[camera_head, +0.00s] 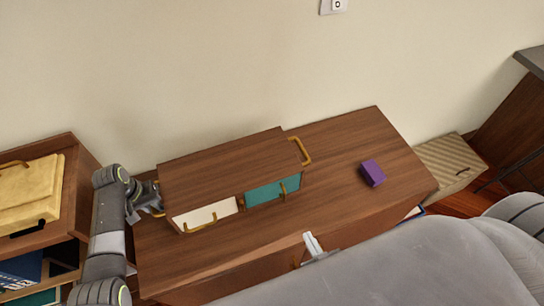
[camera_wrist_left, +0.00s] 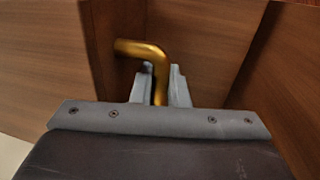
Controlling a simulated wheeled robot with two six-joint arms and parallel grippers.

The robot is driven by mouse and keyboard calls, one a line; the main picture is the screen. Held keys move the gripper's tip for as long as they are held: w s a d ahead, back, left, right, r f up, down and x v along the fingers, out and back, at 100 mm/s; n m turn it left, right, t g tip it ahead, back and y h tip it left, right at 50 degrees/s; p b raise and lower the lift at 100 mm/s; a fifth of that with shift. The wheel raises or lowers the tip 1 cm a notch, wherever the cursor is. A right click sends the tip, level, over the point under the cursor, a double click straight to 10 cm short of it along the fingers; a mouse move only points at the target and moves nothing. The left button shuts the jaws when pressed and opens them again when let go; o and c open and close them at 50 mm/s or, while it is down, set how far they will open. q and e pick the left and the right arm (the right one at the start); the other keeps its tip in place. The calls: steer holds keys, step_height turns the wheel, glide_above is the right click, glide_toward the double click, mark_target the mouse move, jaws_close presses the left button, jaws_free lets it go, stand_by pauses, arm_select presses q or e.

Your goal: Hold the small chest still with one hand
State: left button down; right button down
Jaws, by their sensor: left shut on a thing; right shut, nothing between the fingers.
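The small wooden chest (camera_head: 225,165) stands on the long brown cabinet. Its front has a white drawer (camera_head: 205,214) on the left and a teal drawer (camera_head: 270,191) on the right, each with a brass handle. A brass side handle (camera_head: 300,151) shows at its right end. My left gripper (camera_head: 157,205) is at the chest's left end. The left wrist view shows its fingers shut on a brass side handle (camera_wrist_left: 145,50). My right gripper (camera_head: 314,246) is at the cabinet's front edge, in front of the chest, shut and empty; my right arm partly hides it.
A purple box (camera_head: 372,173) lies on the cabinet top (camera_head: 345,135), right of the chest. An open-fronted shelf unit with a yellow case (camera_head: 30,193) stands at the left. A striped box (camera_head: 446,165) is beyond the cabinet's right end. Cabinet top around the purple box is free.

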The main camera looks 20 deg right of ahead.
arm_select(q)
steer(key=shift+s+f, duration=0.2)
stand_by(0.7)
steer(key=c, duration=1.7)
jaws_free()
steer(key=shift+c, duration=0.2)
steer(key=o, duration=0.4)
steer(key=shift+w+r, duration=0.1)
steer(key=shift+w, duration=0.1)
steer(key=shift+r, duration=0.1)
